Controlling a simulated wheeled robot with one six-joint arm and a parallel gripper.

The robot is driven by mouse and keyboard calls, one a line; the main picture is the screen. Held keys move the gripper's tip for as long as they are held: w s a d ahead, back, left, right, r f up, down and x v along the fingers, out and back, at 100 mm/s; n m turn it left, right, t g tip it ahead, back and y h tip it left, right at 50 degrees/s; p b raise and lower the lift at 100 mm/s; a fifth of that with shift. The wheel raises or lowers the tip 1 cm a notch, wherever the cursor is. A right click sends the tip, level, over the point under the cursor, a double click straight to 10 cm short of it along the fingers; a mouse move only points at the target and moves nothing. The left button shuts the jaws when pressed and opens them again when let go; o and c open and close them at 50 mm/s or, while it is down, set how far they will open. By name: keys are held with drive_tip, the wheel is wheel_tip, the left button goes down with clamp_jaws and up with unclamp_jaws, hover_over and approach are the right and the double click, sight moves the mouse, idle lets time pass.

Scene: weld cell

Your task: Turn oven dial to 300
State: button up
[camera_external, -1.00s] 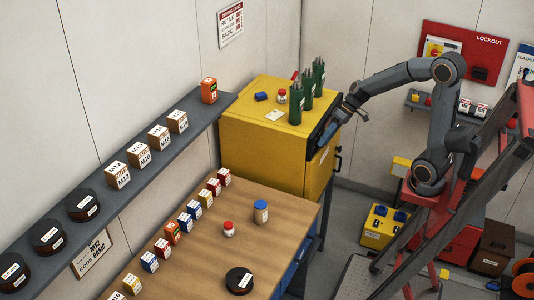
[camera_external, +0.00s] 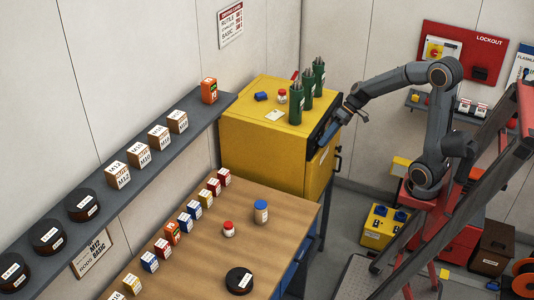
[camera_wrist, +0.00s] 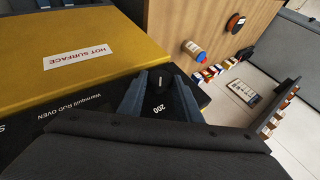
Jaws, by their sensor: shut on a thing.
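The yellow rod oven (camera_external: 262,150) stands against the back wall, with a dark control panel on its right side. My gripper (camera_external: 326,136) is at that panel, but its fingertips are too small to make out in the external view. In the wrist view my gripper (camera_wrist: 160,94) has one finger on each side of the dark oven dial (camera_wrist: 161,82) and is shut on it. The printed number 200 (camera_wrist: 160,107) shows between the fingers. The other numbers on the dial scale are hidden or unreadable.
A wooden table (camera_external: 190,272) with small boxes and jars is in front of the oven. A ladder-like frame (camera_external: 458,190) stands by my arm. A yellow case (camera_external: 381,228) is on the floor.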

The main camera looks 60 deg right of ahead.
drive_tip(key=m+y+b, duration=0.1)
drive_tip(key=y+b, duration=0.2)
drive_tip(key=f+t+y+b, duration=0.1)
drive_tip(key=y+b, duration=0.2)
drive_tip(key=d+m+t+y+b, duration=0.1)
drive_tip(key=y+b, duration=0.1)
drive_tip(key=b, duration=0.1)
drive_tip(key=shift+f+m+y, duration=0.3)
drive_tip(key=shift+f+y, duration=0.05)
drive_tip(key=shift+y, duration=0.05)
idle(0.4)
drive_tip(key=o, duration=1)
drive_tip(key=b+v, duration=0.1)
drive_tip(key=v, duration=0.6)
drive_tip(key=shift+s+d, duration=0.15)
drive_tip(key=shift+d, duration=0.2)
